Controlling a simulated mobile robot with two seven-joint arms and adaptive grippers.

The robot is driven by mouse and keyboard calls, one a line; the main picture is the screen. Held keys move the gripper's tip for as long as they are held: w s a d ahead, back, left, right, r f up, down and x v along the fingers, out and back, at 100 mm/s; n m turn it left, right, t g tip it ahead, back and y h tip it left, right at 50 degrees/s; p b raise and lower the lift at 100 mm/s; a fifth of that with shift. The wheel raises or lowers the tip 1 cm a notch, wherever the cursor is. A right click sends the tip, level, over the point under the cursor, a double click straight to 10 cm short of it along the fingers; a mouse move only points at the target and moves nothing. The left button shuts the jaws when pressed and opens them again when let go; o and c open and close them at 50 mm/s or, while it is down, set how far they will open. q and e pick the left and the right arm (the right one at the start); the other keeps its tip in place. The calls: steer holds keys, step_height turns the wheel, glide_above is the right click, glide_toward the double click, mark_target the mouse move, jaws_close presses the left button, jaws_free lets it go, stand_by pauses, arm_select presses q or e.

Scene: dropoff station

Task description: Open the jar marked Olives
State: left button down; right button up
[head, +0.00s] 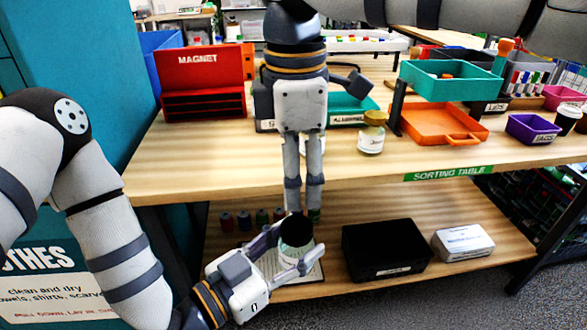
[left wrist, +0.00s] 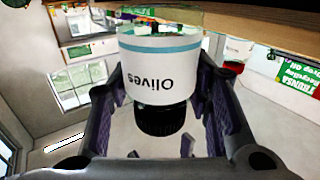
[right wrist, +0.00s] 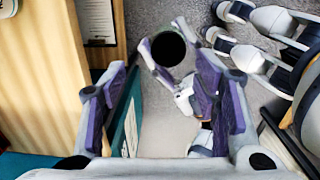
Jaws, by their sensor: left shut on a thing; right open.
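The Olives jar (head: 296,258) has a black lid (head: 296,230) and is held in front of the lower shelf by my left gripper (head: 291,251), shut around its body. In the left wrist view the Olives label (left wrist: 152,82) reads upside down, and the lid (left wrist: 160,119) is on the jar. My right gripper (head: 304,203) points down above the lid with its fingers open and empty. In the right wrist view the round black lid (right wrist: 168,48) shows beyond and between the open fingers, apparently apart from them.
The sorting table (head: 230,168) edge is just behind my right fingers. On it stand a jar with a gold lid (head: 370,139), a red MAGNET box (head: 200,104), an orange tray (head: 425,124) and a purple bin (head: 532,130). A black box (head: 386,250) and a white box (head: 463,243) sit on the lower shelf.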

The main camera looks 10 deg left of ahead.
mark_target(293, 224)
steer(key=shift+s+a+r, duration=0.2)
steer(key=shift+s, duration=0.1)
step_height(293, 224, down, 8)
steer(key=shift+r, duration=0.15)
